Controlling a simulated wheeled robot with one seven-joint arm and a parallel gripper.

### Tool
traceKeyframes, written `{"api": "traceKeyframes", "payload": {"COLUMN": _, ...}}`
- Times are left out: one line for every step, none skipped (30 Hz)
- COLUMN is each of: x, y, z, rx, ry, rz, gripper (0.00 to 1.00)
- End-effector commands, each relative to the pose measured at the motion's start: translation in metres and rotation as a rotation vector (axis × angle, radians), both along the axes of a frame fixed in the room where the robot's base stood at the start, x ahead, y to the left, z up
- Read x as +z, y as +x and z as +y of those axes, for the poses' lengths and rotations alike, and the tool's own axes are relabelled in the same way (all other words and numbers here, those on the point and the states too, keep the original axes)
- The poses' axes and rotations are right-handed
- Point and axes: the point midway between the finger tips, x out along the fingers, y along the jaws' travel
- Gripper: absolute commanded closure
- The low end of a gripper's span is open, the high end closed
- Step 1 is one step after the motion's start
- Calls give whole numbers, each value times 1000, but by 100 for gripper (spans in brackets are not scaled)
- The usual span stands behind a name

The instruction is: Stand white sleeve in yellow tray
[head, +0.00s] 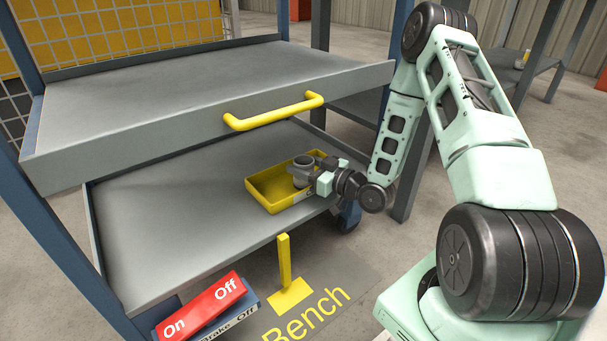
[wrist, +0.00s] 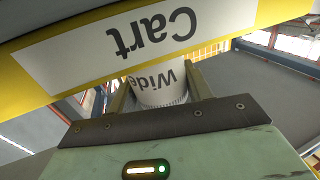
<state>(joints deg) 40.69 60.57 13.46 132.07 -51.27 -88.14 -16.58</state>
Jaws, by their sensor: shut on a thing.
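The yellow tray (head: 262,190) sits on the lower shelf near its right front corner. Its wall, with a white label reading "Cart" upside down, crosses the wrist view (wrist: 270,12). The white sleeve (head: 302,163), a short open tube that looks grey in the head view, appears upright within the tray's outline. In the wrist view the sleeve (wrist: 160,86), marked "Wide", is between my two fingers. My gripper (head: 309,179) reaches over the tray's right side and is shut on the sleeve. Whether the sleeve's base touches the tray floor is hidden.
The upper shelf (head: 190,95), with a yellow handle (head: 274,111), overhangs behind the tray. The lower shelf (head: 180,220) is bare left of the tray. A yellow post (head: 284,262) and a red On/Off pedal (head: 202,308) stand in front.

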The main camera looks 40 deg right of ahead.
Motion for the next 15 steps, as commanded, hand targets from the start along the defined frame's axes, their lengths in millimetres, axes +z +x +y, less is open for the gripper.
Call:
{"api": "traceKeyframes", "payload": {"x": -6, "y": 0, "z": 0, "rx": 0, "ry": 0, "rz": -3, "gripper": 86}}
{"api": "traceKeyframes", "payload": {"x": -5, "y": 0, "z": 0, "rx": 0, "ry": 0, "rz": -3, "gripper": 86}}
{"api": "traceKeyframes", "payload": {"x": -4, "y": 0, "z": 0, "rx": 0, "ry": 0, "rz": -3, "gripper": 86}}
{"api": "traceKeyframes", "payload": {"x": -3, "y": 0, "z": 0, "rx": 0, "ry": 0, "rz": -3, "gripper": 86}}
{"api": "traceKeyframes", "payload": {"x": -3, "y": 0, "z": 0, "rx": 0, "ry": 0, "rz": -3, "gripper": 86}}
{"api": "traceKeyframes", "payload": {"x": -3, "y": 0, "z": 0, "rx": 0, "ry": 0, "rz": -3, "gripper": 86}}
{"api": "traceKeyframes", "payload": {"x": -3, "y": 0, "z": 0, "rx": 0, "ry": 0, "rz": -3, "gripper": 86}}
{"api": "traceKeyframes", "payload": {"x": -3, "y": 0, "z": 0, "rx": 0, "ry": 0, "rz": -3, "gripper": 86}}
{"api": "traceKeyframes", "payload": {"x": -4, "y": 0, "z": 0, "rx": 0, "ry": 0, "rz": -3, "gripper": 86}}
{"api": "traceKeyframes", "payload": {"x": -5, "y": 0, "z": 0, "rx": 0, "ry": 1, "rz": -2, "gripper": 86}}
{"api": "traceKeyframes", "payload": {"x": -6, "y": 0, "z": 0, "rx": 0, "ry": 1, "rz": -2, "gripper": 86}}
{"api": "traceKeyframes", "payload": {"x": -7, "y": 0, "z": 0, "rx": 0, "ry": 0, "rz": 0, "gripper": 44}}
{"api": "traceKeyframes", "payload": {"x": -6, "y": 0, "z": 0, "rx": 0, "ry": 0, "rz": 0, "gripper": 36}}
{"api": "traceKeyframes", "payload": {"x": -6, "y": 0, "z": 0, "rx": 0, "ry": 0, "rz": 0, "gripper": 28}}
{"api": "traceKeyframes", "payload": {"x": -6, "y": 0, "z": 0, "rx": 0, "ry": 0, "rz": 0, "gripper": 28}}
